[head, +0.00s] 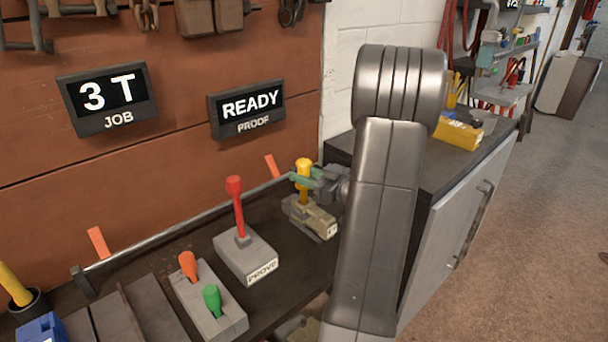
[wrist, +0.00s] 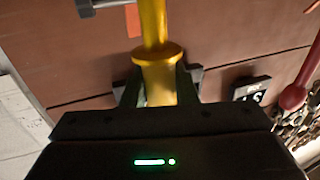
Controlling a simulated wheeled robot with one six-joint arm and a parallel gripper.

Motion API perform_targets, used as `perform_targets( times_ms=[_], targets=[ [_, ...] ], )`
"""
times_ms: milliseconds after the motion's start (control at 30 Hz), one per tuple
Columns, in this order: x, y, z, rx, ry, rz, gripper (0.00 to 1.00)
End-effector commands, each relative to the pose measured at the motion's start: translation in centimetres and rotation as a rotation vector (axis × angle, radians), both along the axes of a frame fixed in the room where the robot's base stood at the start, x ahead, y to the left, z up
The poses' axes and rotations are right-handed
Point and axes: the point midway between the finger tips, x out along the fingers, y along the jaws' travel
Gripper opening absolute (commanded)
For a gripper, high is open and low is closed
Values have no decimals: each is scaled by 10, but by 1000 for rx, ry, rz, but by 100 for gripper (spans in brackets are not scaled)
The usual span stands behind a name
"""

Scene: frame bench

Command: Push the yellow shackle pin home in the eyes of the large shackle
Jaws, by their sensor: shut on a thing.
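The yellow shackle pin (head: 303,166) stands roughly upright at the right end of the bench, with a knob at its top. My gripper (head: 304,180) comes in from the right, its green fingers around the pin. In the wrist view the same pin (wrist: 158,62) runs between the two fingers (wrist: 159,88), which are shut on it by its flanged part. Below the gripper is a tan block-like fitting (head: 314,220) with a small label. I cannot make out the large shackle's eyes or how deep the pin sits; the gripper and arm hide part of that area.
A red lever on a grey PROVE box (head: 246,258) stands left of the fitting. A box with orange and green levers (head: 208,302) is nearer. Signs read 3 T JOB (head: 108,97) and READY PROOF (head: 247,108). A yellow box (head: 458,134) lies on the cabinet behind my arm.

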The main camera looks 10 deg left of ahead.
Motion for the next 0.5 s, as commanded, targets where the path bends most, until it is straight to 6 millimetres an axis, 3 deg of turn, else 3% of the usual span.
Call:
perform_targets(
  times_ms=[500],
  targets=[
    [0,0,-14,1,-1,0,0]
  ],
)
